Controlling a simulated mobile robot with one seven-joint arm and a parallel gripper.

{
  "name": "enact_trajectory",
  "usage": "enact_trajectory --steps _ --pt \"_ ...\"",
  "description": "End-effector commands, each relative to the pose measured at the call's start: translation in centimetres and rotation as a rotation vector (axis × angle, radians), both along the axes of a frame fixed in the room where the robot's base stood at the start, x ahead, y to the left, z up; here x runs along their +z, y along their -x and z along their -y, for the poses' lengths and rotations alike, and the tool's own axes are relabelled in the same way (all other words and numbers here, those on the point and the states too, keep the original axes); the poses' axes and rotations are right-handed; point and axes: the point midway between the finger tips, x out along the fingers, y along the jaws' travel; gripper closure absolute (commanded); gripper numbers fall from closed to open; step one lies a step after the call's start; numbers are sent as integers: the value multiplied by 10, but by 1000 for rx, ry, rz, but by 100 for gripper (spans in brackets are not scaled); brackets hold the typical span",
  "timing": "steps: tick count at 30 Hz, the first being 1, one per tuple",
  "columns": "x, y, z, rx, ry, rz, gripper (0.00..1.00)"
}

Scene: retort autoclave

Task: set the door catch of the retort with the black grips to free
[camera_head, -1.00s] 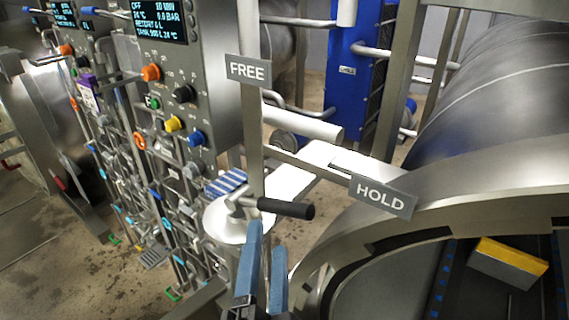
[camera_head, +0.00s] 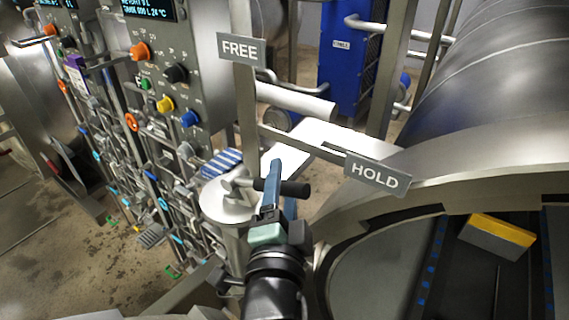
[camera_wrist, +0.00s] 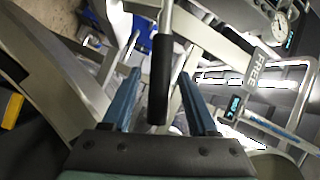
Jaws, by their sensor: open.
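The door catch is a small metal lever with a black grip (camera_head: 294,189), on a round metal post (camera_head: 226,203). In the head view the lever points right, roughly toward the HOLD sign (camera_head: 377,175). The FREE sign (camera_head: 241,49) stands above the post, up and to the left. My gripper (camera_head: 281,188) is at the black grip, one blue finger overlapping it in the head view. In the wrist view the black grip (camera_wrist: 160,80) lies between the two open blue fingers (camera_wrist: 158,100), with gaps on both sides. The FREE sign also shows there (camera_wrist: 260,70).
A control panel (camera_head: 180,75) with coloured knobs and many valves stands on the left. The open round retort mouth (camera_head: 400,215) is at the right, with a yellow-topped box (camera_head: 497,238) inside. A metal frame upright (camera_head: 247,100) rises behind the catch.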

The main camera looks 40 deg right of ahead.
Motion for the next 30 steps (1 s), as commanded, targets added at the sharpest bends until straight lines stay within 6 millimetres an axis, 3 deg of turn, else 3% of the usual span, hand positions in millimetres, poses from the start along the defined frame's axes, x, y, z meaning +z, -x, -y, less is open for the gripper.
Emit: enact_trajectory --steps 6,18,28,30 --pt "2 -18 16 -1 0 0 40" --pt "-1 -23 20 -1 -1 1 40" --pt "0 -23 20 0 0 0 98" --pt "0 -23 20 0 0 0 100"
